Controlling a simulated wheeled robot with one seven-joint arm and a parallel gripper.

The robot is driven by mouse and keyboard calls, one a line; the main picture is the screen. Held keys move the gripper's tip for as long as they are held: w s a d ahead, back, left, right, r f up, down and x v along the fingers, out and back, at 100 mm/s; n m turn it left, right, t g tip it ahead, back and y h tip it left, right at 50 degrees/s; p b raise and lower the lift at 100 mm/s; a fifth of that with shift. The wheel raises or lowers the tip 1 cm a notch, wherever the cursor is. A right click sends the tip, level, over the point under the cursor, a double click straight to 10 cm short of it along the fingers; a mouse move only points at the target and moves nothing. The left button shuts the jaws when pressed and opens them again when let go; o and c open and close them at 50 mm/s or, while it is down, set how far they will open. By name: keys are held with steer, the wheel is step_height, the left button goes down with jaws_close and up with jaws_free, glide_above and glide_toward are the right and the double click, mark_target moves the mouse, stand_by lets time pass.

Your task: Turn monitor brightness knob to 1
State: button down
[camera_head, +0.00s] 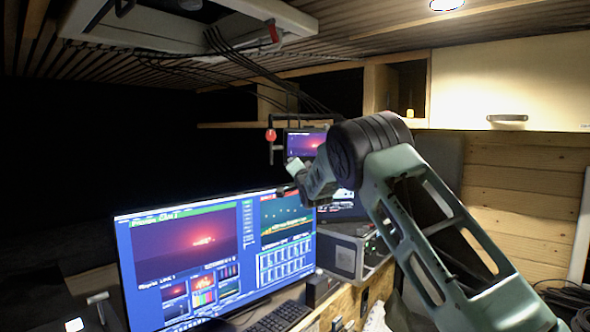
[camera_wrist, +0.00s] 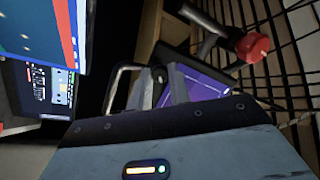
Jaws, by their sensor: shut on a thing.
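The small monitor (camera_head: 306,143) with a purple-red picture hangs at the back. In the wrist view the small monitor (camera_wrist: 192,88) appears turned on its side, just beyond the fingers. My gripper (camera_head: 293,168) is at this monitor's lower left edge. In the wrist view my gripper (camera_wrist: 160,80) is shut on a small dark knob (camera_wrist: 159,74) at the monitor's edge. The fingers hide most of the knob, and I cannot read any mark or setting on it.
A red-ended bracket (camera_head: 271,135) hangs left of the small monitor; its red end (camera_wrist: 252,46) is close to my gripper in the wrist view. A large monitor (camera_head: 215,255) stands in front, below my arm. A grey box (camera_head: 343,254) is at its right.

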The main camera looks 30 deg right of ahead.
steer(key=shift+w+a+n+g+h+p, duration=0.1)
steer(key=shift+n+g+h+p, duration=0.35)
steer(key=shift+n+h, duration=1.65)
steer(key=shift+a+n+g+h+p, duration=0.15)
steer(key=shift+n+g+h+p, duration=0.3)
steer(key=shift+n, duration=3.2)
steer(key=shift+w+a+n+g+h+p, duration=0.15)
steer(key=shift+n+g+h, duration=0.9)
steer(key=shift+n, duration=1.8)
steer(key=shift+s+d+f+t+h, duration=0.1)
steer(key=shift+t+h, duration=0.2)
steer(key=shift+t, duration=0.05)
steer(key=c, duration=1.3)
jaws_free()
